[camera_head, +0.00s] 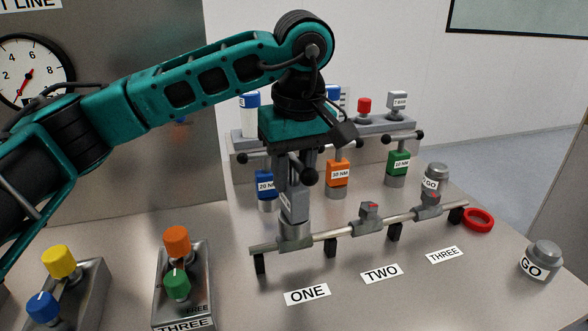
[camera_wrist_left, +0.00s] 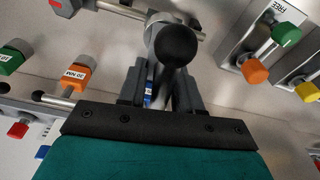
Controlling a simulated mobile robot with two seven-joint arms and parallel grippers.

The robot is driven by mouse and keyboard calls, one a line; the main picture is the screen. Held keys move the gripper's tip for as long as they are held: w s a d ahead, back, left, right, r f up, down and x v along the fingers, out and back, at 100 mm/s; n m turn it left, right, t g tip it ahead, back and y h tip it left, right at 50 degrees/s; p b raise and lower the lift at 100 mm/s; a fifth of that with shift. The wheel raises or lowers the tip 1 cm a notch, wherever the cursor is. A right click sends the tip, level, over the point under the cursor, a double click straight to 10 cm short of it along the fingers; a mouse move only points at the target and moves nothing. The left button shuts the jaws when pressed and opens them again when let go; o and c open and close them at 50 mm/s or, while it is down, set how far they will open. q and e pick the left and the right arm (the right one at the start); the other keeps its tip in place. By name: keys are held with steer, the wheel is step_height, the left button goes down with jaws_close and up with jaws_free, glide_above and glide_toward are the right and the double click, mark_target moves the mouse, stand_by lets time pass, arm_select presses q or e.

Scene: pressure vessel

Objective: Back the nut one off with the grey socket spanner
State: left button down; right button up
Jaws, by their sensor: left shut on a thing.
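My left gripper (camera_head: 293,168) points down over the place marked ONE, shut on the grey socket spanner (camera_head: 293,208). The spanner stands upright, its lower end at the fitting on the left end of the pipe. It hides the nut there, so I cannot tell how fully it sits on it. A black ball knob (camera_wrist_left: 178,45) shows in front of the jaws in the left wrist view. Nut two (camera_head: 368,211), grey with a red mark, is bare in the middle. A grey piece marked GO (camera_head: 435,183) stands on the fitting at THREE. My right gripper is not in view.
Behind the pipe (camera_head: 340,231) hang blue (camera_head: 265,185), orange (camera_head: 337,173) and green (camera_head: 398,163) spanners with ball-ended bars. A red ring (camera_head: 478,220) and another GO piece (camera_head: 543,260) lie right. Knob boxes (camera_head: 183,285) stand front left. The table front is clear around the labels.

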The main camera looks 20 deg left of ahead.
arm_select(q)
steer(key=n, duration=0.5)
steer(key=shift+a+r+g, duration=0.1)
steer(key=shift+g, duration=0.2)
steer(key=shift+r+p, duration=2.8)
steer(key=shift+r, duration=0.75)
steer(key=shift+s+a, duration=0.1)
steer(key=shift+s, duration=0.05)
